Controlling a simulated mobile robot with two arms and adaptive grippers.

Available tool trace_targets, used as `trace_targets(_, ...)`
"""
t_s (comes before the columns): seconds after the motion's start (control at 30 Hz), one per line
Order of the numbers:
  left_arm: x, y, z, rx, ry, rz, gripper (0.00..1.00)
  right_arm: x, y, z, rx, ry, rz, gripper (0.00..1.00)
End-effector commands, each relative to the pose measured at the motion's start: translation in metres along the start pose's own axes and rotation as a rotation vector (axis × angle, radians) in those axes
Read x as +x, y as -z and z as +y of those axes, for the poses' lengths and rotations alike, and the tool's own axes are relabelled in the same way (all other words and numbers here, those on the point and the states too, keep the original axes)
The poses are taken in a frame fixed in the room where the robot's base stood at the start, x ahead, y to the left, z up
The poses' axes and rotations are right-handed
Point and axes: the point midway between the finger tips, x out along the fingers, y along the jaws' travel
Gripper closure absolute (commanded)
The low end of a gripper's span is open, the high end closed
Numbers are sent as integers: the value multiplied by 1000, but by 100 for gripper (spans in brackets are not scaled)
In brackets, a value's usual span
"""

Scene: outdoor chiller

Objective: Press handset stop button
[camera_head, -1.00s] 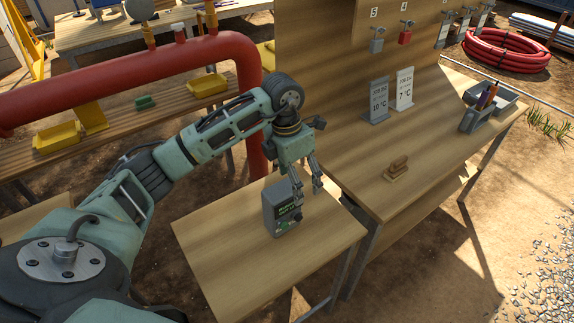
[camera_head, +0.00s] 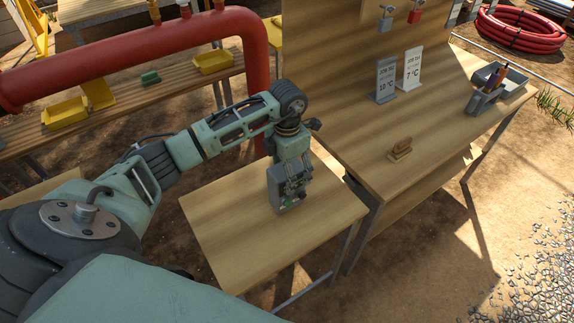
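The handset (camera_head: 273,188) is a dark grey upright box with a small green display. It stands on the small wooden table (camera_head: 225,224). My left gripper (camera_head: 296,191) comes down from above, right at the handset's front face and upper edge. Its fingers overlap the handset in the picture and hide most of its face, including the stop button. I cannot tell whether a fingertip touches it, or how far apart the fingers are. My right gripper is out of view.
A wooden bench with a backboard stands to the right, holding a small wooden stamp-like block (camera_head: 400,149), two temperature cards (camera_head: 409,70) and a grey pen holder (camera_head: 484,100). A red pipe (camera_head: 150,45) runs behind my arm. The small table's front is clear.

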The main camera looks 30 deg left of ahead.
Motion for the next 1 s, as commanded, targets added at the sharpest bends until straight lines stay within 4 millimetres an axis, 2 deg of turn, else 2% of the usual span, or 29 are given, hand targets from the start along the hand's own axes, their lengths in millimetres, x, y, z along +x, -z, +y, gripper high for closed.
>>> trace_targets(0.1,0,0,0,0,0,0,23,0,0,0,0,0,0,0)
trace_targets(0.77,-1,0,0,0,0,0,81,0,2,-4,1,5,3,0)
trace_targets(0.8,-1,0,0,0,0,0,47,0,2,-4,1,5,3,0)
trace_targets(1.0,-1,0,0,0,0,0,64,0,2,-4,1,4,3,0)
